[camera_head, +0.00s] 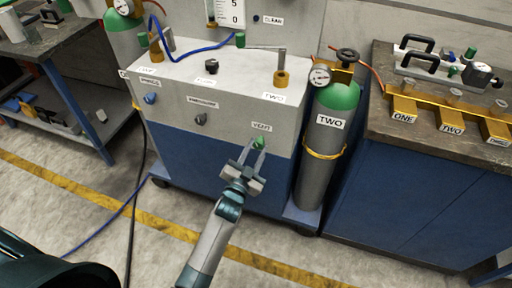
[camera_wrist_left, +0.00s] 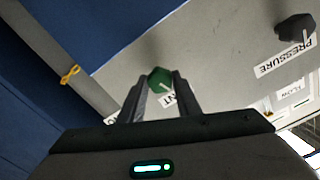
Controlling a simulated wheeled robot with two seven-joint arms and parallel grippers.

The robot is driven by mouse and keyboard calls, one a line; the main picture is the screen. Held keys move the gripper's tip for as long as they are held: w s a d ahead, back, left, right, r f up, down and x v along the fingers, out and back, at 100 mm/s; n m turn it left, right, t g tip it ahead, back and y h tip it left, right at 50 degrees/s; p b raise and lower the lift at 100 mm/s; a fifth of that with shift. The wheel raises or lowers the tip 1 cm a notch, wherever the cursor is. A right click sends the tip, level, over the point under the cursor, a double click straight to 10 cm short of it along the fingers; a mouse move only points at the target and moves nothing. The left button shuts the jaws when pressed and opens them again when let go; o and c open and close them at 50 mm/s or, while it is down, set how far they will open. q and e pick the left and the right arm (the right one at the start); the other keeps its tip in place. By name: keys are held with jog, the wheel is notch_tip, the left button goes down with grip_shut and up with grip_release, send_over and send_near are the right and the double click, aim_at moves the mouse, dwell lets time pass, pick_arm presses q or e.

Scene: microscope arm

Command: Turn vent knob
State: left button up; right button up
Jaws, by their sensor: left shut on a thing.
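The green vent knob (camera_head: 259,141) is on the front panel of the grey and blue cabinet (camera_head: 180,122), below the label VENT (camera_head: 262,127). My left gripper (camera_head: 254,148) reaches up to it from below in the head view. In the left wrist view the green knob (camera_wrist_left: 160,79) sits between the two fingertips of my left gripper (camera_wrist_left: 159,82), which are shut on it. The fingers partly cover the VENT label there. My right gripper is not in view.
A black pressure knob (camera_head: 201,119) and a blue knob (camera_head: 151,98) are on the same panel. A green and grey gas cylinder (camera_head: 322,165) labelled TWO stands close to the right. A blue workbench (camera_head: 400,200) is further right. The floor in front is mostly clear.

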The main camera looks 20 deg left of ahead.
pick_arm(q)
jog(key=m, duration=0.3)
jog(key=shift+m, duration=0.3)
dwell(0.3)
jog(key=o, duration=1.1)
jog(key=shift+c, duration=0.2)
